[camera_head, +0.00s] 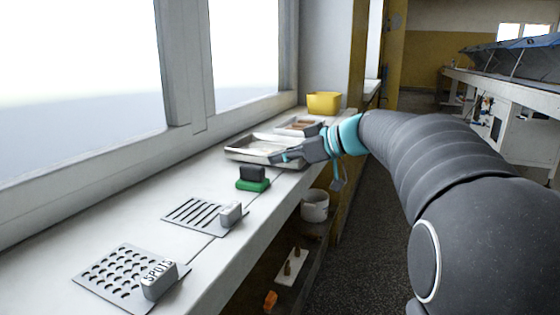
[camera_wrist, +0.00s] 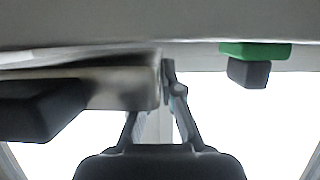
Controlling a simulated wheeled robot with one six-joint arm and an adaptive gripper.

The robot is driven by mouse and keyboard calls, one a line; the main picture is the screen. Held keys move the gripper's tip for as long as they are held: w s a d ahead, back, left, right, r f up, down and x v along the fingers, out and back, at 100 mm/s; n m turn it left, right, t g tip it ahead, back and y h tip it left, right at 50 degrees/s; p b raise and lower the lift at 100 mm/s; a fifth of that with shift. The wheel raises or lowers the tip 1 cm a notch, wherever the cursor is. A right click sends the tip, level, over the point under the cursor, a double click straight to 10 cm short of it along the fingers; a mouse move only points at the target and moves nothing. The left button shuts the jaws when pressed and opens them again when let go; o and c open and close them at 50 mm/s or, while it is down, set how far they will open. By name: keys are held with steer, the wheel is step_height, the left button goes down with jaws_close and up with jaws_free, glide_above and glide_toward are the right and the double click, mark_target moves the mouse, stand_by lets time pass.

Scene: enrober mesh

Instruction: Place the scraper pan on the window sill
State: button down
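A shallow metal pan (camera_head: 240,155) with pale contents, probably the scraper pan, is at the far part of the white window sill (camera_head: 120,215). I cannot tell whether it rests on the sill or is just above it. My gripper (camera_head: 284,157) is at its near right side. In the wrist view, which looks upside down, the blurred pan (camera_wrist: 120,92) lies close to my gripper (camera_wrist: 160,85). One finger shows beside the pan's corner, and the pan hides the other fingertip. I cannot tell whether the fingers are closed on it.
Nearer are a slotted plate (camera_head: 190,212) and a perforated plate (camera_head: 110,272). A tray with brown contents (camera_head: 290,123) and a yellow tub (camera_head: 323,102) are beyond. A white bucket (camera_head: 315,206) is below.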

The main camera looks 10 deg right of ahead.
steer(key=shift+f, duration=0.4)
steer(key=shift+f, duration=0.15)
steer(key=c, duration=1.3)
jaws_free()
steer(key=shift+r, duration=0.3)
steer(key=v, duration=1.2)
steer(key=shift+f+b, duration=0.15)
steer(key=shift+b, duration=0.25)
